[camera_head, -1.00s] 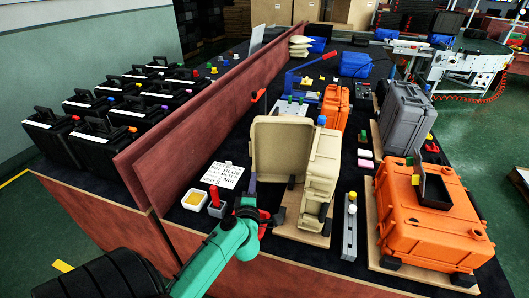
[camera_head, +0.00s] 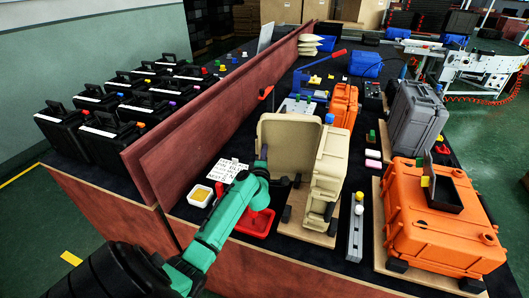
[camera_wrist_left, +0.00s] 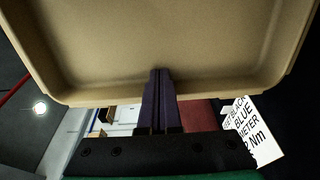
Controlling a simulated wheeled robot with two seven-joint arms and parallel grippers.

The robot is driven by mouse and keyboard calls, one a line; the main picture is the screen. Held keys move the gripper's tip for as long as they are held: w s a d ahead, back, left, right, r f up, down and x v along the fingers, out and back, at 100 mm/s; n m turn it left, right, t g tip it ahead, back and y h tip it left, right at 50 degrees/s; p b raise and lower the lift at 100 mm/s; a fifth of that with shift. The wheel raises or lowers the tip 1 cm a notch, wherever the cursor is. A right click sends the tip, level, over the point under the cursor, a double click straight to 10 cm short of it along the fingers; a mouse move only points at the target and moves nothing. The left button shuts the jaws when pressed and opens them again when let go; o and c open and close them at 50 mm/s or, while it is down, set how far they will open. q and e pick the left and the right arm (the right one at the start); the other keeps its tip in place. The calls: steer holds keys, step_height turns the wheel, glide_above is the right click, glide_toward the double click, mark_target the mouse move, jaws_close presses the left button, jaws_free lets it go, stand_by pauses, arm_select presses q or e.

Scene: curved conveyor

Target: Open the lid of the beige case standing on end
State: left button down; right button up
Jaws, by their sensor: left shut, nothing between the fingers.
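The beige case (camera_head: 329,170) stands on end on a wooden board (camera_head: 305,232), its lid (camera_head: 288,137) swung out to the left, well away from the body. The lid's hollow, rimmed side fills the upper part of the left wrist view (camera_wrist_left: 160,45). My left gripper (camera_head: 263,153) is at the lid's left edge in the head view. Its dark purple fingers (camera_wrist_left: 160,72) are together and empty, overlapping the lid's lower rim in the wrist view. I cannot tell whether they touch it. My right gripper is not in view.
A red tray (camera_head: 254,222) and a white bin (camera_head: 201,194) lie left of the case, near a printed sign (camera_head: 227,170). A reddish partition (camera_head: 215,105) runs along the left.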

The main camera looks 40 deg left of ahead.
mark_target(269, 143)
arm_select(q)
steer(key=shift+m+t+h, duration=0.5)
steer(key=shift+m+h, duration=0.1)
steer(key=shift+h, duration=0.2)
steer(key=p+x, duration=0.1)
steer(key=x, duration=0.4)
steer(key=shift+w+d, duration=0.15)
steer(key=shift+w, duration=0.2)
